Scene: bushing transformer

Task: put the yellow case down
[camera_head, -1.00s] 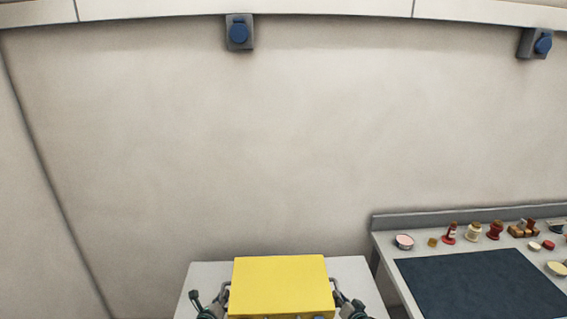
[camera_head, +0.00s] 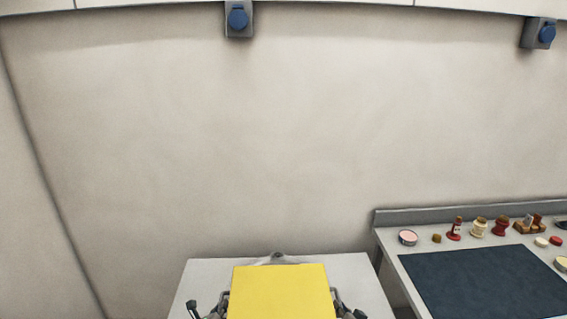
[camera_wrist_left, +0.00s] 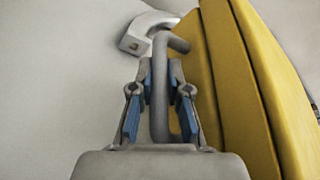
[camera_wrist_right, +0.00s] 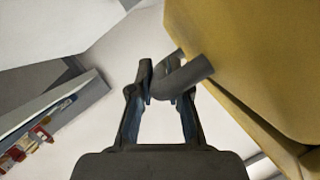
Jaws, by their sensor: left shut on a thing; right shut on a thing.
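The yellow case (camera_head: 280,291) is at the bottom centre of the head view, in front of or over a pale grey table (camera_head: 215,273). I cannot tell whether its underside touches the table. My left gripper (camera_wrist_left: 160,95) is shut on the grey bar handle (camera_wrist_left: 161,80) at the case's left side. My right gripper (camera_wrist_right: 160,90) is shut on the dark handle (camera_wrist_right: 185,76) at its right side. The case's yellow side also fills the right of the left wrist view (camera_wrist_left: 265,85) and the upper right of the right wrist view (camera_wrist_right: 250,60). Its lower front is out of frame.
A small grey fitting (camera_head: 279,257) shows at the table's back edge behind the case. A workbench at the right carries a dark mat (camera_head: 480,281) and several small jars and tins (camera_head: 479,227). A bare wall stands behind, with blue-capped sockets (camera_head: 238,19) high up.

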